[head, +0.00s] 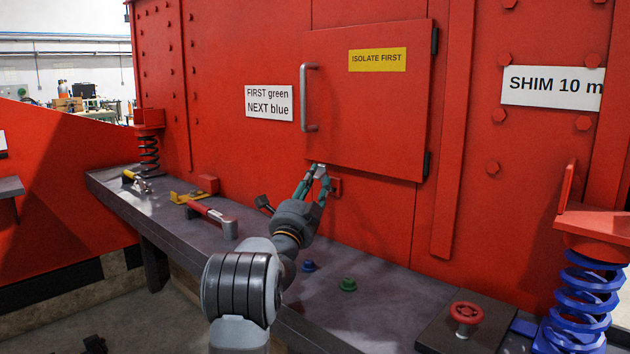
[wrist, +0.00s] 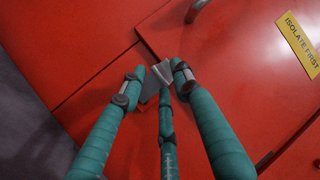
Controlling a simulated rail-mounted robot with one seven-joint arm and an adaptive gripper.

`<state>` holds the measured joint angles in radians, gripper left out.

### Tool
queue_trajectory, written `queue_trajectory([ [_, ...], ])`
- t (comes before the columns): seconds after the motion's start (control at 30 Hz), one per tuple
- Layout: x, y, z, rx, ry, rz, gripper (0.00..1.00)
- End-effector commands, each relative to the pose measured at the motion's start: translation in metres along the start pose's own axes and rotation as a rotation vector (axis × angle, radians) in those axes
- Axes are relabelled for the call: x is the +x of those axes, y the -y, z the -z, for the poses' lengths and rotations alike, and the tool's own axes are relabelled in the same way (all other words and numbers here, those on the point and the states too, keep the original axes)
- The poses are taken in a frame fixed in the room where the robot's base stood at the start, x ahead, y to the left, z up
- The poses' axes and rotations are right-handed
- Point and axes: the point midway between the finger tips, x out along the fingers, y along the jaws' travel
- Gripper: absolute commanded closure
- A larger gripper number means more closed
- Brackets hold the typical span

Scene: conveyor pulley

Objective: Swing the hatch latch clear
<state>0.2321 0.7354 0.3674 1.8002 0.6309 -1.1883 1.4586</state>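The red hatch (head: 370,110) is closed flush in the red wall, with a grey bar handle (head: 311,97) on its left side. My gripper (head: 316,178) is at the hatch's lower edge, left of the middle. In the wrist view my gripper (wrist: 160,72) has its teal fingers spread, with a gap between the tips. A small grey metal piece, apparently the latch (wrist: 149,86), shows between the fingers at the hatch corner. Whether the fingers touch it, I cannot tell. The fingers partly hide the latch.
A blue spring (head: 580,300) stands at right. Yellow label (head: 377,59) reads "ISOLATE FIRST".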

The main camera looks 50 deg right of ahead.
Motion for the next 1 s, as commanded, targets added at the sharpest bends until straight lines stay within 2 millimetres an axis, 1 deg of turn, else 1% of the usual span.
queue_trajectory([
  [0.2, -0.0001, -0.0001, 0.0, 0.0, 0.0, 0.0, 0.7],
  [0.7, -0.0003, 0.0001, 0.0001, 0.0, -0.001, 0.001, 0.99],
  [1.0, -0.0003, 0.0001, 0.0001, 0.0, -0.001, 0.001, 1.0],
])
